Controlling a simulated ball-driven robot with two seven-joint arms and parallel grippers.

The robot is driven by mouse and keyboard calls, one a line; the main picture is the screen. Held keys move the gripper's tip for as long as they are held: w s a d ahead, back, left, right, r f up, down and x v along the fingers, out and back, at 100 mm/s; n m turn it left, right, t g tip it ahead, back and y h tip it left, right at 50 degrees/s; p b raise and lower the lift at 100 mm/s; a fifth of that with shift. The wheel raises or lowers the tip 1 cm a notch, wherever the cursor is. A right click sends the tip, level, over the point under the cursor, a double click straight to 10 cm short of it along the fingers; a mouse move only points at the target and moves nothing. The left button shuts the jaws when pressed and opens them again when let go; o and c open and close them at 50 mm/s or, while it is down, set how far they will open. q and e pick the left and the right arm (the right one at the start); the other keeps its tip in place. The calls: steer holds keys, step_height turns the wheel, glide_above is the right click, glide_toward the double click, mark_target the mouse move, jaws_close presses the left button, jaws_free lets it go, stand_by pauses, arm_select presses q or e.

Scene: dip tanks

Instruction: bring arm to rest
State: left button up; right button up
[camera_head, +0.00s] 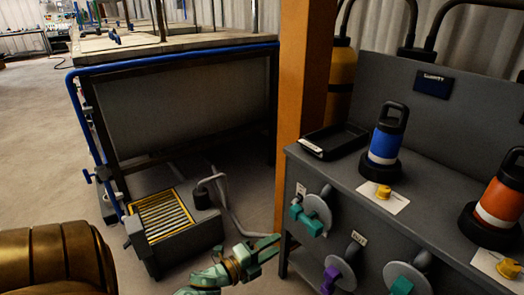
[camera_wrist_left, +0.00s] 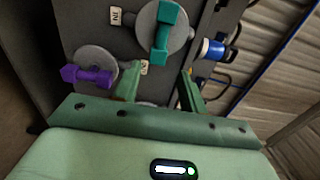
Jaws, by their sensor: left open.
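My left gripper (camera_head: 264,246) is pale green and shows at the bottom middle of the head view, in front of the grey cabinet's left end. In the left wrist view its two fingers (camera_wrist_left: 158,88) stand apart with no object held between them. Beyond them are a purple valve handle (camera_wrist_left: 88,76) and a teal valve handle (camera_wrist_left: 165,32) on round grey discs. I cannot tell any contact with them. My right gripper is not in view.
The grey cabinet (camera_head: 345,200) carries a black tray (camera_head: 334,141), a blue-banded bottle (camera_head: 386,142) and an orange-banded bottle (camera_head: 498,200). An orange post (camera_head: 303,85) stands behind its left end. A grey unit with a yellow-edged grate (camera_head: 160,214) sits on the floor. Open floor (camera_head: 35,130) lies left.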

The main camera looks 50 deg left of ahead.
arm_select(q)
steer(key=shift+s+a, duration=0.1)
steer(key=shift+s, duration=1)
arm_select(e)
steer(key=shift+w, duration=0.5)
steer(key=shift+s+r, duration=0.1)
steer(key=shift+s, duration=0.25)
